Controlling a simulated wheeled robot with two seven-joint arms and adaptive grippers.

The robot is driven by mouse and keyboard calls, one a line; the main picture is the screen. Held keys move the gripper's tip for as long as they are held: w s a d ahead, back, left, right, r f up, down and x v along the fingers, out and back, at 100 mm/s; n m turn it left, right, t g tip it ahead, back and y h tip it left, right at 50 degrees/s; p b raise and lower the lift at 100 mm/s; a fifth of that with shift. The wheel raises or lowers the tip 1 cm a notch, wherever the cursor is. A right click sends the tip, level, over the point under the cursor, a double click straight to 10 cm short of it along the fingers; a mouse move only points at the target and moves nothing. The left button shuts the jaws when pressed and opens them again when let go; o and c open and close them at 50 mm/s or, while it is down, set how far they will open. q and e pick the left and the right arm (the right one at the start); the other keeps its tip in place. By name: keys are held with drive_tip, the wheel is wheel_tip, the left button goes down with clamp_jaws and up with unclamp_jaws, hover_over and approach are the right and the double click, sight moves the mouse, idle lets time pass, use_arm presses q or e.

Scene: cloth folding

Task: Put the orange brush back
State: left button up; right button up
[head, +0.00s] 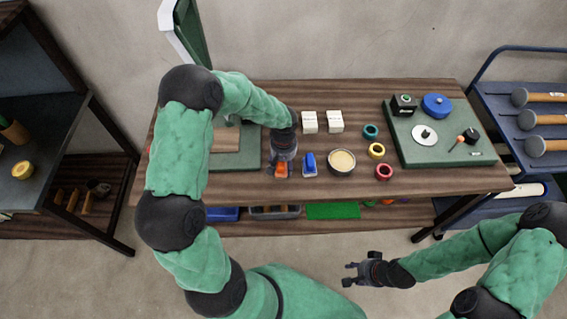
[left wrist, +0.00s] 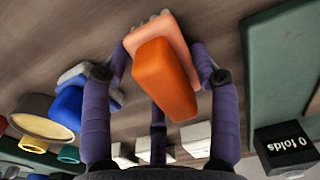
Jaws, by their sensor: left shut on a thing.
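The orange brush (head: 281,171) is at the front part of the wooden table in the head view, left of the blue brush (head: 309,163). In the left wrist view the orange brush (left wrist: 165,80) shows its orange handle toward the camera above a paler base. My left gripper (head: 283,163) points down and is shut on the orange brush, with purple fingers (left wrist: 163,60) on both sides of it. I cannot tell whether its base touches the table. The blue brush (left wrist: 70,105) stands close beside. My right gripper (head: 352,273) is open and empty in front of the table.
A tan bowl (head: 342,161), several coloured rings (head: 377,150) and white blocks (head: 310,122) are to the right. A green board (head: 245,155) lies left, partly behind my arm. A "0 folds" box (left wrist: 288,148) is near it. Another green board (head: 440,155) holds small items.

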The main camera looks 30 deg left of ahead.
use_arm(q)
drive_tip(key=o, duration=1.2)
wheel_tip(320, 180, up, 12)
